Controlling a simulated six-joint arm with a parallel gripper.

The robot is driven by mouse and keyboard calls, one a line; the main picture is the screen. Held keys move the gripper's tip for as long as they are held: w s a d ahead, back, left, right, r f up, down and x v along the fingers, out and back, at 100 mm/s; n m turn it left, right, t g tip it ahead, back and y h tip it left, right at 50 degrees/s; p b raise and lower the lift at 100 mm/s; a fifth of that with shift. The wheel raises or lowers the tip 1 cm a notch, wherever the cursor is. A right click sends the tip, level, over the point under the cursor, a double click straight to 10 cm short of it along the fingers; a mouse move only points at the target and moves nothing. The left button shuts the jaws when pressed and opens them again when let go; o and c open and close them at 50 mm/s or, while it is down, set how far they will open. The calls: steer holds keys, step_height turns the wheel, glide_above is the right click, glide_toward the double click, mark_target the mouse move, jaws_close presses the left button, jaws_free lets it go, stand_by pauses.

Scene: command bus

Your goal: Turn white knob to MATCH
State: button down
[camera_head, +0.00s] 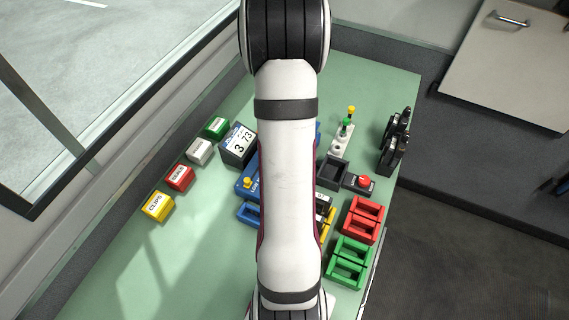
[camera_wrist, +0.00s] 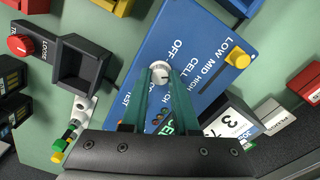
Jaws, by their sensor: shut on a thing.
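The white knob (camera_wrist: 161,72) is on a blue panel (camera_wrist: 190,50), between the tips of my gripper's two green fingers (camera_wrist: 161,76) in the wrist view. My gripper is shut on it. Words around the knob include OFF, CELL and TEST; MATCH is partly covered by a finger. The knob's pointer is too small to read surely.
A yellow knob (camera_wrist: 237,60) sits by LOW MID HIGH on the panel. A display box (camera_head: 238,145), labelled boxes such as the red one (camera_head: 180,177), a dark tray (camera_head: 333,172), a red button (camera_head: 364,181), and red (camera_head: 363,219) and green (camera_head: 349,262) racks stand around. The table's left front is clear.

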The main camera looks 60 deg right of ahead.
steer(key=m, duration=1.2)
steer(key=shift+m, duration=0.3)
stand_by(0.4)
steer(key=c, duration=0.7)
jaws_free()
step_height(320, 180, up, 16)
steer(key=shift+w+d+f, duration=0.1)
steer(key=shift+w+d, duration=0.05)
